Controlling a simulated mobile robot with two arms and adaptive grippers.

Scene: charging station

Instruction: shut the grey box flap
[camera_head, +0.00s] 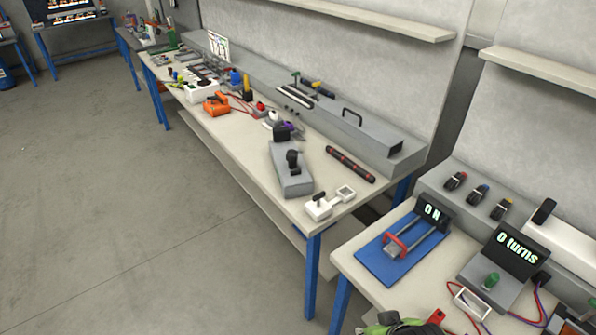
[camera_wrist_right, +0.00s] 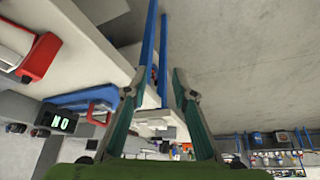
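A long grey box (camera_head: 340,125) runs along the wall at the back of the near workbench. It has a black handle on top and a dark opening facing front at its right end. I cannot tell for sure which part is the flap. My right gripper (camera_wrist_right: 157,95) shows in the right wrist view with its two teal fingers apart and nothing between them. A green part of my own arm shows at the bottom of the head view. The right gripper's fingers do not touch the grey box. My left gripper is not in view.
A small white box (camera_head: 330,203) stands at the bench's right corner, beside a grey block (camera_head: 291,170) with a black knob and a dark red bar (camera_head: 350,164). The floor left is clear.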

